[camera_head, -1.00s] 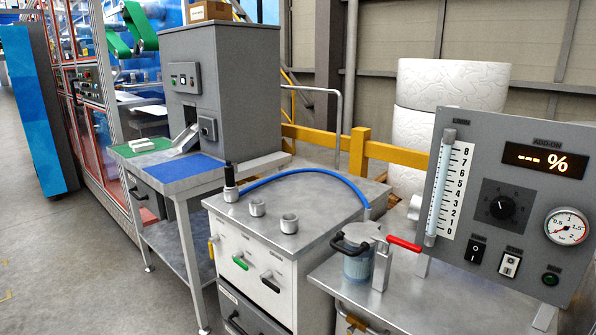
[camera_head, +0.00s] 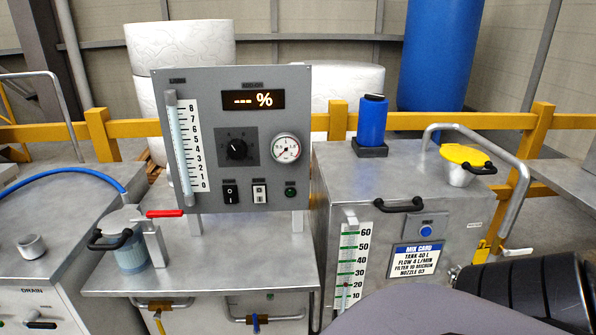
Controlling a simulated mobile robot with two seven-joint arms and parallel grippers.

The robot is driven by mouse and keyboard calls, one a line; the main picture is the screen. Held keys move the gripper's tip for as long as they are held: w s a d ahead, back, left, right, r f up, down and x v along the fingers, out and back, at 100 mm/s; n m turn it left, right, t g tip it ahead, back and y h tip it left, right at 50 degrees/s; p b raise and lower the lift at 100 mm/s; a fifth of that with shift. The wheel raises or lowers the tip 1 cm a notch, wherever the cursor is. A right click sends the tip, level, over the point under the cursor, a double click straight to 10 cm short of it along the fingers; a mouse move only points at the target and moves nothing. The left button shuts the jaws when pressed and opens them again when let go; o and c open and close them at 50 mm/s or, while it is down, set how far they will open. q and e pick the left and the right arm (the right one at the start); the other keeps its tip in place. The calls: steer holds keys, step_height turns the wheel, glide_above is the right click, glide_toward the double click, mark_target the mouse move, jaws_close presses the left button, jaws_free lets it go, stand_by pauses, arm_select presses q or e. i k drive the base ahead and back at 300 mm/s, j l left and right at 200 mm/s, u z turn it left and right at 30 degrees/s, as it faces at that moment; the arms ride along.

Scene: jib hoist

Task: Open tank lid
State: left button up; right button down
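The grey metal tank (camera_head: 338,180) stands right of centre. The lid looks shut. A second black handle (camera_head: 398,205) is at the tank's front top edge. Neither gripper shows in the view, so their states and distances from the lid are hidden.
A blue bottle (camera_head: 373,121) stands on the tank top. A bent metal pipe (camera_head: 487,134) arches behind the lid. Left are a control panel (camera_head: 235,107) and a filter housing (camera_head: 130,253) with a red lever (camera_head: 164,213). A yellow rail (camera_head: 418,121) runs behind.

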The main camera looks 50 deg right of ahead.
mark_target(379, 184)
steer(key=z, duration=2.1)
